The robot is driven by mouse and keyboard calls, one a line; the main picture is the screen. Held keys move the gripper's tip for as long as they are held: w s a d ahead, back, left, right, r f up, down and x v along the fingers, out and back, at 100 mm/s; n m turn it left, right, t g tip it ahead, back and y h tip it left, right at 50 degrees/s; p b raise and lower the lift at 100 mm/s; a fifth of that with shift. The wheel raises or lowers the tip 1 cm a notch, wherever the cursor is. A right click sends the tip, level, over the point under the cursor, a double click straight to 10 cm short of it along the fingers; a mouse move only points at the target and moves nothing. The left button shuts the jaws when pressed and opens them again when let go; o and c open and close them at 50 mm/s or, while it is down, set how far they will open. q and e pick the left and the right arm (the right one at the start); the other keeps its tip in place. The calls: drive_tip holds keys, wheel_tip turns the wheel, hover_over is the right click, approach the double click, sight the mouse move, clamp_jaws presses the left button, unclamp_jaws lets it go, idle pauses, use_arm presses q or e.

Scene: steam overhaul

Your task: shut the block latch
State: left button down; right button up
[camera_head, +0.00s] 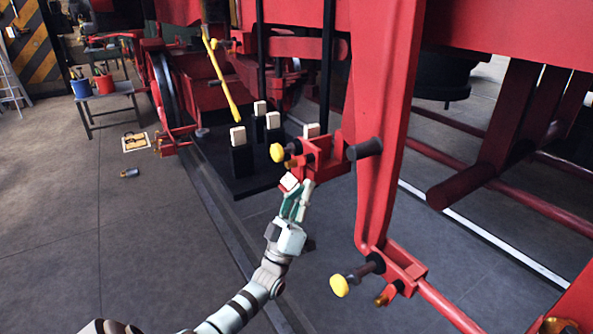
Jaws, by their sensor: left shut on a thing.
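A red bracket (325,165) sits on the upright red hanger (385,130), with a yellow knob (277,152) on its left side. A small red part hangs below the bracket and looks like the block latch (309,184). My left gripper (296,195) reaches up from below, shut at this red part. A pale blocky end shows at the fingertips; I cannot tell if it belongs to the gripper. The exact contact is small and partly hidden by the fingers. My right gripper is not in view.
A lower red bracket with a yellow knob (339,286) projects near my forearm. Black posts with cream tops (238,136) stand behind the gripper. A yellow lever (222,80) leans behind them. A bench (108,95) with buckets stands far left. The left floor is mostly clear.

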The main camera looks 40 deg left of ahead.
use_arm(q)
drive_tip(key=d+f, duration=0.1)
drive_tip(key=s+d+f+b, duration=0.1)
drive_tip(key=d, duration=0.1)
drive_tip(key=shift+f, duration=0.35)
